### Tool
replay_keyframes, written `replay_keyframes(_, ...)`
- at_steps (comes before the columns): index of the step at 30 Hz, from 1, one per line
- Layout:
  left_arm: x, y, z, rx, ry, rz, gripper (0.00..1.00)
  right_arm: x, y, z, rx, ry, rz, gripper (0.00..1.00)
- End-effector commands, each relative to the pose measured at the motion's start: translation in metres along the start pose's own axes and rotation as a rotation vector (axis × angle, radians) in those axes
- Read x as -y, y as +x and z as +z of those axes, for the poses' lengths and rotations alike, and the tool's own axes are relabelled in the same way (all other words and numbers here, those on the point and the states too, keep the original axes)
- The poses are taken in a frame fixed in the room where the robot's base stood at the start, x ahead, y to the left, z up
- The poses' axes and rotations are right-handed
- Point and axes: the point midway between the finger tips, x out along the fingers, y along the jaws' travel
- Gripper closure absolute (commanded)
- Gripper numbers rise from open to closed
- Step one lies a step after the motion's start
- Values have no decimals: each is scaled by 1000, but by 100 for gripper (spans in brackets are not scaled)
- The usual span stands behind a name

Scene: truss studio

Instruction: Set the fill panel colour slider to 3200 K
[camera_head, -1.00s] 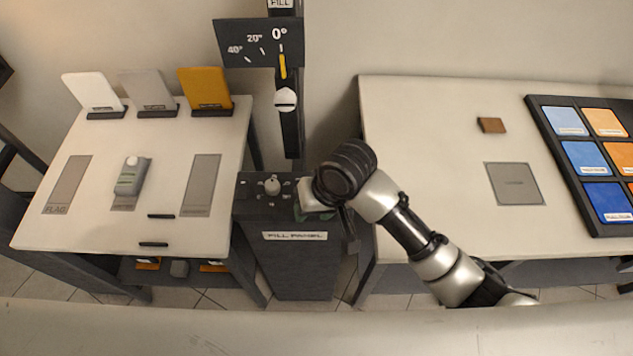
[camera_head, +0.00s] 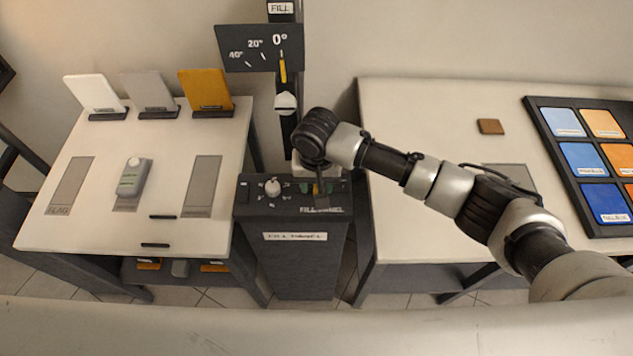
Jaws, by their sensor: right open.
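The fill panel (camera_head: 293,254) is a dark box in the middle, with its name on a white front label. On its top face are a round white knob (camera_head: 272,187) at the left and small markings. My right gripper (camera_head: 318,188) points down over the right part of that top face and is open. Small green and orange patches show beside its fingers. The colour slider is mostly hidden by the gripper, so I cannot tell its setting or whether the fingers touch it. My left gripper is not in view.
A dark post with an angle scale (camera_head: 247,55) rises behind the panel. The left table (camera_head: 80,232) holds standing cards and a grey handheld device (camera_head: 133,180). The right table (camera_head: 430,115) holds a small brown block (camera_head: 491,126) and a swatch tray (camera_head: 546,150).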

Motion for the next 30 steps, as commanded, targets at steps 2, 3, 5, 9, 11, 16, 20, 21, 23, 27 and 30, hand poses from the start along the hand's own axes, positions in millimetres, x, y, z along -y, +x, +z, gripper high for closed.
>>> replay_keyframes(2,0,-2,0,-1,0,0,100,0,7,0,1,0,1,57)
replay_keyframes(3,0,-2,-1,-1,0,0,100,0,9,0,0,0,-1,57)
replay_keyframes(5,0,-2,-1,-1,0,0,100,0,12,0,-1,-1,-1,57)
replay_keyframes(9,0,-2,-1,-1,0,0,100,0,13,0,-2,-1,-1,57)
replay_keyframes(11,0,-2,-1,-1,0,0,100,0,13,0,-2,-1,-1,57)
replay_keyframes(16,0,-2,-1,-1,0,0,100,0,13,0,-2,-1,-1,74)
replay_keyframes(20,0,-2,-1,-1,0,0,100,0,13,0,-2,-1,-1,94)
replay_keyframes(21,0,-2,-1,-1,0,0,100,0,13,0,-2,-1,-1,100)
replay_keyframes(23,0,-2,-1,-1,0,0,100,0,13,0,-2,-1,-1,100)
replay_keyframes(27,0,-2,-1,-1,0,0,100,0,13,0,-2,-1,-1,100)
replay_keyframes(30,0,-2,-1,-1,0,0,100,8,13,0,-2,-2,-3,100)
